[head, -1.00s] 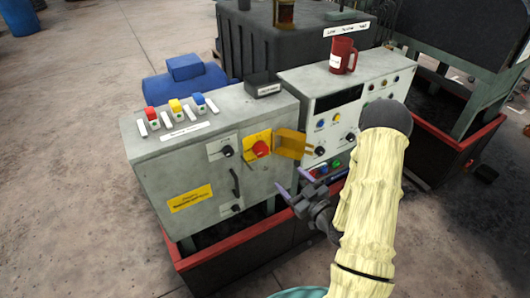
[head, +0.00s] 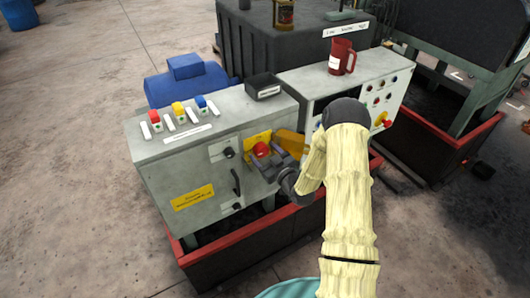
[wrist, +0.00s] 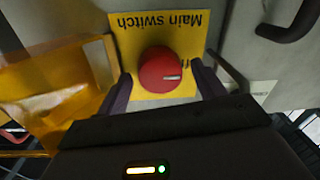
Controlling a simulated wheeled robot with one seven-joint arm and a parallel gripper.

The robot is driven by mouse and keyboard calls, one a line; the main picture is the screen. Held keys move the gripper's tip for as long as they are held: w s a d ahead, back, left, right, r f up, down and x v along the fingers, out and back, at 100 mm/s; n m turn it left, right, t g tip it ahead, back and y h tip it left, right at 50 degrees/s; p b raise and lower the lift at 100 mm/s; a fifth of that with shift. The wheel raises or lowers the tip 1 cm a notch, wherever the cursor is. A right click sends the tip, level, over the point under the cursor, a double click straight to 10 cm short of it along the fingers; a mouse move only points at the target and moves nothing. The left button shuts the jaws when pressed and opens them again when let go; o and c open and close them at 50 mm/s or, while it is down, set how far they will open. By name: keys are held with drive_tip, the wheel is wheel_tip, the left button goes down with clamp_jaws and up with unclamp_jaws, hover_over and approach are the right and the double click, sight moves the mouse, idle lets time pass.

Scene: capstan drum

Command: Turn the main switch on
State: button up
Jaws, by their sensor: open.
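The main switch (head: 261,149) is a red round knob on a yellow plate (head: 251,139) on the front of the left grey cabinet. In the wrist view the red knob (wrist: 160,70) has a pale mark at its right side, and the plate (wrist: 185,20) reads "Main switch" upside down. My gripper (head: 264,158) is open at the knob. Its two fingers stand on either side of the knob in the wrist view (wrist: 163,85); I cannot tell whether they touch it. The amber clear cover (head: 290,142) is swung open to the right of the plate.
A black rotary knob (head: 229,152) and a dark handle (head: 236,182) sit left of the switch. A red mug (head: 342,56) stands on the right cabinet, and a black tray (head: 263,86) on the left one. A red-rimmed trough (head: 225,242) runs below.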

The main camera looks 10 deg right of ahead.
drive_tip(key=shift+c, duration=0.4)
drive_tip(key=c, duration=0.9)
